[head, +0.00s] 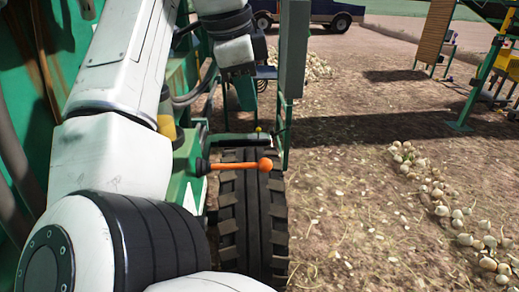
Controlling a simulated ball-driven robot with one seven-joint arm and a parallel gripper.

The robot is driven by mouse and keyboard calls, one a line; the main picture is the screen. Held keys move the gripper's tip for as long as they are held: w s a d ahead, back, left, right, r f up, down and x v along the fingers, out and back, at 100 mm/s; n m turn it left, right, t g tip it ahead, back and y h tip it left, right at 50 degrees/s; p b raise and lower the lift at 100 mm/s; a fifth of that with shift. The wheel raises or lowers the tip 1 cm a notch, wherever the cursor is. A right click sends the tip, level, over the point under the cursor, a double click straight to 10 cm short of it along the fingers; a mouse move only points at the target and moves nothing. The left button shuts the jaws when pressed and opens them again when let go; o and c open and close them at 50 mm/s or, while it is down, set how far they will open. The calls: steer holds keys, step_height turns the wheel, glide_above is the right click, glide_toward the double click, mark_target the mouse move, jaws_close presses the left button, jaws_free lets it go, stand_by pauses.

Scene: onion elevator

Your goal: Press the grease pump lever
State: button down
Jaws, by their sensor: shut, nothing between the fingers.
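An orange lever (236,164) with a round orange knob sticks out to the right from a black sleeve on the green machine, above the tyre. It looks like the grease pump lever, though I see no label. A dark bar (240,137) lies just behind it. My gripper (246,95) hangs from the wrist above and behind the lever in the picture. It is shut and empty, and apart from the lever. Its fingertips are small and hard to make out.
A large black tyre (250,220) stands below the lever. A green-grey post (291,60) rises just right of my gripper. The green machine wall (60,60) is at left. Onions (440,195) lie in a row at right. Open soil lies between.

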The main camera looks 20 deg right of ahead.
mark_target(264, 160)
steer(key=p+x, duration=0.1)
steer(key=x, duration=1.3)
